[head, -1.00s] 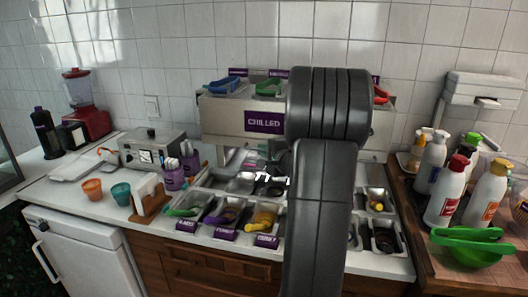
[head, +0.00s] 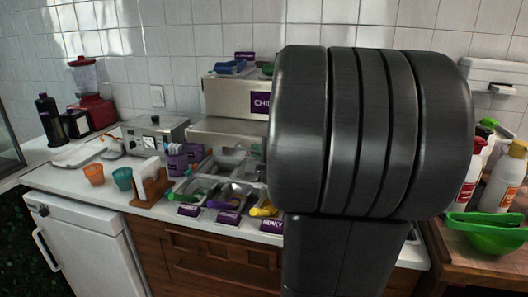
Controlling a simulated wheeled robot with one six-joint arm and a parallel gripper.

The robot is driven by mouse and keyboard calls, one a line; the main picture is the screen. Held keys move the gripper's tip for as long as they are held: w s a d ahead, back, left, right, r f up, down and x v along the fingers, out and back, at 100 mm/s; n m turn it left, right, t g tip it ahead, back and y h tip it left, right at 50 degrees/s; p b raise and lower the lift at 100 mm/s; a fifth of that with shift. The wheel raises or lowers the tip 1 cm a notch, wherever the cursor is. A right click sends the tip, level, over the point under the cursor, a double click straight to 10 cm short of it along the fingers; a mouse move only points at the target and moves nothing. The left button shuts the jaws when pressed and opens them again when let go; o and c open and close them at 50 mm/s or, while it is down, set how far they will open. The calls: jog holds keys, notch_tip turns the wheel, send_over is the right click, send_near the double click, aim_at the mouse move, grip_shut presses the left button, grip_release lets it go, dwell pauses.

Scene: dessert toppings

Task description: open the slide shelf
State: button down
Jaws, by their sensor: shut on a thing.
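The slide shelf (head: 226,132) shows as a metal slab projecting forward below the upper steel unit, which carries a purple CHILLED sign (head: 261,104). It stands out over the back of the topping trays. Only its left part is visible. My large dark arm covers its middle and right side. My gripper is hidden behind the arm, so its contact with the shelf cannot be seen.
Topping trays with tongs and purple labels (head: 229,217) line the counter front. An orange cup (head: 94,175), a teal cup (head: 123,179) and a napkin holder (head: 149,186) stand left. Bottles (head: 502,180) and a green bowl (head: 484,236) stand right.

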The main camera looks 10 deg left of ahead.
jog(key=shift+s+a+b, duration=0.1)
jog(key=shift+s+b, duration=0.4)
jog(key=shift+s, duration=2.25)
jog(key=c, duration=1.5)
grip_release()
